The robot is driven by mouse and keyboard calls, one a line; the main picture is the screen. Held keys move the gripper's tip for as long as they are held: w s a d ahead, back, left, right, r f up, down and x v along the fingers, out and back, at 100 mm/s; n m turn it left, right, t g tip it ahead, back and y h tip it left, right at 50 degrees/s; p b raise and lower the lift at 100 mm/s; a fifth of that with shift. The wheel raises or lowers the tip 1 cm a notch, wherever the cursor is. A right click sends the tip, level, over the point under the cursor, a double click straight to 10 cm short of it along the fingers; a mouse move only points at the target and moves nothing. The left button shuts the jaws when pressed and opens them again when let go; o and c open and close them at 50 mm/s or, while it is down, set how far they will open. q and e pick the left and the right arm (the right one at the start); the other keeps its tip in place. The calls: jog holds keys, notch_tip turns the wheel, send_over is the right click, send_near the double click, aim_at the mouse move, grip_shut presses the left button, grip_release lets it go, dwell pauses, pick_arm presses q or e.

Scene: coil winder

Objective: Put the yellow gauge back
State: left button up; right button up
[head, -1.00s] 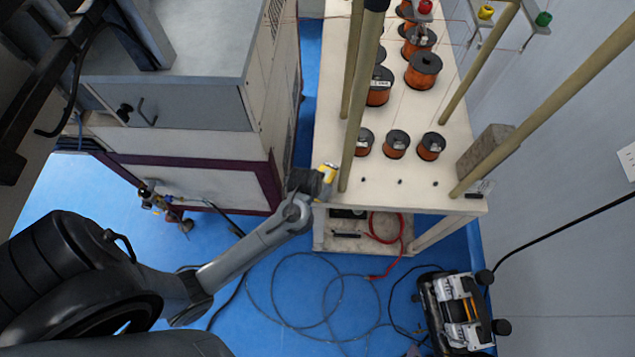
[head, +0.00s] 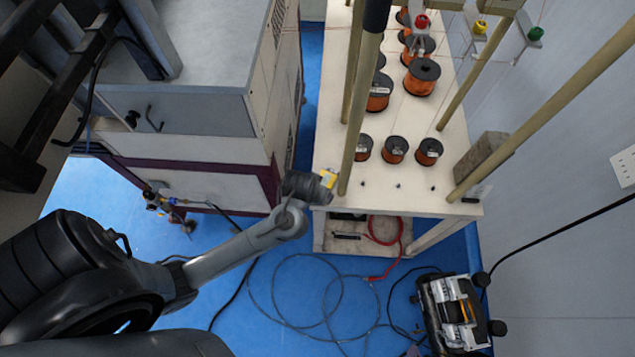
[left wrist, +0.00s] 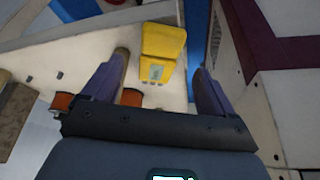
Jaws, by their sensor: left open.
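The yellow gauge (head: 328,178) is at the front left corner of the white table (head: 375,178), close to the foot of a wooden pole. In the left wrist view the gauge (left wrist: 163,45) has a small grey display and appears over the white tabletop. My right gripper is not in view.
Wooden poles (head: 361,110) rise from the table near my left gripper. Several copper wire spools (head: 395,150) and a grey block (head: 482,156) stand on the table. A grey cabinet (head: 190,108) is at the left. Looped cables (head: 320,300) and a black-and-silver machine (head: 455,312) are on the blue floor.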

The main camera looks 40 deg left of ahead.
pick_arm(q)
jog(key=s+d+r+m+p, duration=0.1)
jog(key=s+d+r+m, duration=0.1)
jog(key=s+r, duration=0.3)
jog(key=s+d+r+m+h+p, duration=0.1)
jog(key=s+d+r+m, duration=0.1)
jog(key=s+r, duration=0.4)
jog(key=s+m, duration=0.1)
jog(key=s, duration=0.1)
jog(key=shift+s+d+g+h+p, duration=0.3)
jog(key=shift+s+d+g+p, duration=0.05)
jog(key=shift+g+p, duration=0.05)
notch_tip(320, 180, up, 21)
jog(key=p, duration=2.1)
